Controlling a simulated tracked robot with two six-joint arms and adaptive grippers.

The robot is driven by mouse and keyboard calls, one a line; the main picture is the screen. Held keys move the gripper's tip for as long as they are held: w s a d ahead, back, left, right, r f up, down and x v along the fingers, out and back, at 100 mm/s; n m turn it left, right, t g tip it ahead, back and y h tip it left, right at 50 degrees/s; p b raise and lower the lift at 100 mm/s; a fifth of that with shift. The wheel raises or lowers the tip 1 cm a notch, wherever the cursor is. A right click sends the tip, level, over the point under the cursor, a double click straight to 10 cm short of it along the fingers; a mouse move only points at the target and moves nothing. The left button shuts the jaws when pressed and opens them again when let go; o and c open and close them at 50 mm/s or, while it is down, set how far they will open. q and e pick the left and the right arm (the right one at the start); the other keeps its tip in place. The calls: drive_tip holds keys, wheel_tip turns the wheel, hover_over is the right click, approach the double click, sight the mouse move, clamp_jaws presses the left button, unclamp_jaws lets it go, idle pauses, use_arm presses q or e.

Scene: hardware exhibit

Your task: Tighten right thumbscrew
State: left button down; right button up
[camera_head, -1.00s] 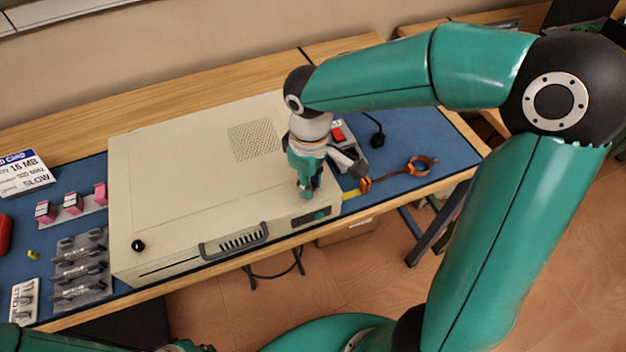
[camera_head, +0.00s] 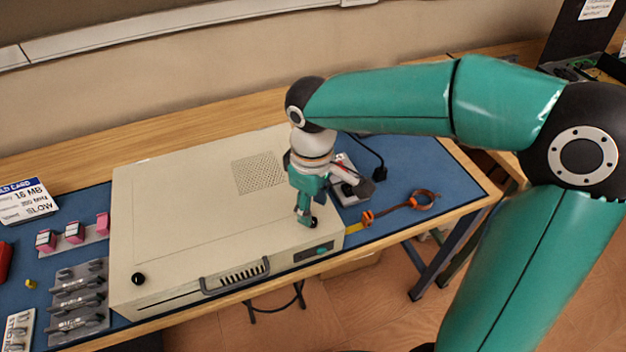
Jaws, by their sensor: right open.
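A beige computer case (camera_head: 190,210) lies flat on the blue mat, its front handle (camera_head: 235,276) facing me. A black left thumbscrew (camera_head: 138,279) stands on its lid near the front left corner. My right gripper (camera_head: 306,221) points down over the front right corner of the lid, with its fingertips close to the lid. A small dark part, likely the right thumbscrew (camera_head: 314,223), shows beside the fingertips and is mostly hidden by them. I cannot tell whether they touch it. The gripper is open. My left gripper is not in view.
An orange and brown wrist strap (camera_head: 398,208) and a grey device with a dark cable (camera_head: 349,188) lie on the mat right of the case. Pink-ended parts (camera_head: 74,233), a grey rack (camera_head: 80,300) and a memory card sign (camera_head: 25,202) stand at the left.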

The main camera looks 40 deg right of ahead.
sight(313, 221)
wheel_tip(313, 221, up, 8)
drive_tip(key=shift+f, duration=0.15)
idle(0.6)
